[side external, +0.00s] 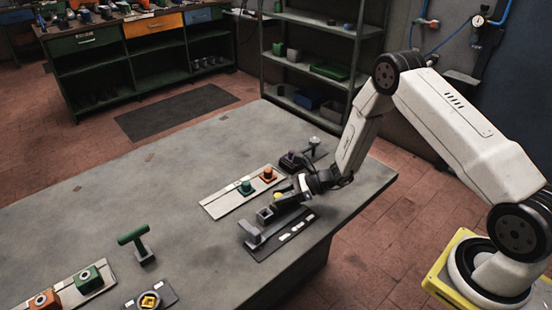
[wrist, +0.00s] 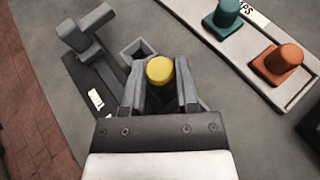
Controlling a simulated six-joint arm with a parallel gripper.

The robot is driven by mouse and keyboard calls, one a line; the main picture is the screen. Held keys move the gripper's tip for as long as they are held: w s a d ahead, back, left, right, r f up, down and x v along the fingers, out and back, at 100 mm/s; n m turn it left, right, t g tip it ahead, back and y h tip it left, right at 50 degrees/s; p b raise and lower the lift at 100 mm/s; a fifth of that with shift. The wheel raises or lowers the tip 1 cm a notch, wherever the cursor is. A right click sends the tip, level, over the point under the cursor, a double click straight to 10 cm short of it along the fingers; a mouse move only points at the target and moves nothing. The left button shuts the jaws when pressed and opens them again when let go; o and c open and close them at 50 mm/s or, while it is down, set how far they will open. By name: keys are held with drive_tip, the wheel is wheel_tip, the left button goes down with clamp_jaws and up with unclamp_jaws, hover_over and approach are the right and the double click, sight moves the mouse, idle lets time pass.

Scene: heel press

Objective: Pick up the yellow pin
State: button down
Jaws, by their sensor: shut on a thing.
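The yellow pin (wrist: 160,70) is a short round piece between the two fingers of my gripper (wrist: 161,84) in the wrist view. The fingers are shut on it, one on each side. In the side view the pin (side external: 278,196) shows as a small yellow spot at the tip of my gripper (side external: 283,198). A grey square socket (wrist: 139,53) lies just beyond the pin in the wrist view; the side view shows this socket (side external: 265,214) beside the gripper tip. I cannot tell how high the pin is above the table.
A dark base plate with a grey press block (side external: 250,233) stands beside the gripper. A pale strip (side external: 218,205) carries a green pin (side external: 246,187) and an orange pin (side external: 268,174). A green-handled tool (side external: 133,236) stands farther left. The table's middle is largely clear.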

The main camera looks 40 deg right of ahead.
drive_tip(key=shift+r, duration=0.55)
drive_tip(key=s+r, duration=1.1)
drive_tip(key=s, duration=0.3)
drive_tip(key=shift+d+r, duration=0.25)
drive_tip(key=shift+r, duration=0.1)
drive_tip(key=shift+w, duration=0.15)
